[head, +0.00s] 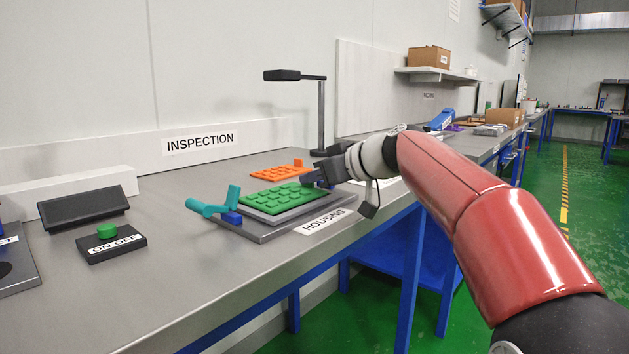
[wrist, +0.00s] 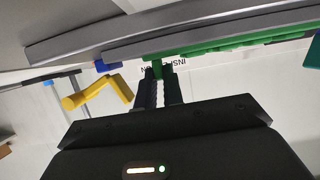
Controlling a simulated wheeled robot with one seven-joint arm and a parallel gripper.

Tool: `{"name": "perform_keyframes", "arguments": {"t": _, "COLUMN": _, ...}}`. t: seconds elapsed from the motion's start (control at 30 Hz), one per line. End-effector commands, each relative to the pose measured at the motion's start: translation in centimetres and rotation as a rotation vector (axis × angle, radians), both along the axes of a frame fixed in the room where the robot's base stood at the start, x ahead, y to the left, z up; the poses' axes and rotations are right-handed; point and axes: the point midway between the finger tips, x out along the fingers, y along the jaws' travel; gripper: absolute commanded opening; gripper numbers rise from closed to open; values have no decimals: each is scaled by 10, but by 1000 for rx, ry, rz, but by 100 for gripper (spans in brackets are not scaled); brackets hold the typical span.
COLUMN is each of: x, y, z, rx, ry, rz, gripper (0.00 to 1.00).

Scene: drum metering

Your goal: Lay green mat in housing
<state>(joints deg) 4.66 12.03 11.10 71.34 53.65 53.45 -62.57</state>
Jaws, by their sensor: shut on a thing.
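The green mat (head: 278,196), a studded slab, is level over the grey housing (head: 262,235) on the bench. It also shows edge-on in the wrist view (wrist: 235,43), along a grey slab of the housing (wrist: 215,33). I cannot tell whether it rests fully on the housing or sits a hair above it. My gripper (head: 318,178) is at the mat's right end. In the wrist view my gripper (wrist: 160,72) is shut on a green tab at the mat's edge. The fingers hide part of the tab.
A teal handle (head: 212,204) and blue block (head: 233,217) stand at the housing's left; a yellow handle (wrist: 92,93) shows in the wrist view. An orange studded mat (head: 277,172) lies behind. A lamp stand (head: 321,115) rises at the back. An ON/OFF button box (head: 110,243) sits left.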

Motion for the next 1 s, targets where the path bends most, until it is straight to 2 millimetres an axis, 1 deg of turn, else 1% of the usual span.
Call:
{"name": "perform_keyframes", "arguments": {"t": 0.03, "x": 0, "y": 0, "z": -7, "rx": -6, "ry": 13, "rz": 5, "gripper": 0}}
{"name": "perform_keyframes", "arguments": {"t": 0.07, "x": 1, "y": 0, "z": -8, "rx": -7, "ry": 14, "rz": 5, "gripper": 13}}
{"name": "perform_keyframes", "arguments": {"t": 0.2, "x": 1, "y": 0, "z": -7, "rx": -6, "ry": 13, "rz": 5, "gripper": 31}}
{"name": "perform_keyframes", "arguments": {"t": 0.47, "x": 0, "y": -1, "z": -5, "rx": -5, "ry": 10, "rz": 4, "gripper": 31}}
{"name": "perform_keyframes", "arguments": {"t": 0.57, "x": -4, "y": -6, "z": -2, "rx": -5, "ry": 8, "rz": 2, "gripper": 31}}
{"name": "perform_keyframes", "arguments": {"t": 0.67, "x": -13, "y": -18, "z": 4, "rx": -5, "ry": 7, "rz": 0, "gripper": 31}}
{"name": "perform_keyframes", "arguments": {"t": 0.9, "x": -42, "y": -56, "z": 24, "rx": -5, "ry": 5, "rz": -1, "gripper": 31}}
{"name": "perform_keyframes", "arguments": {"t": 1.0, "x": -53, "y": -69, "z": 32, "rx": -4, "ry": 6, "rz": 0, "gripper": 31}}
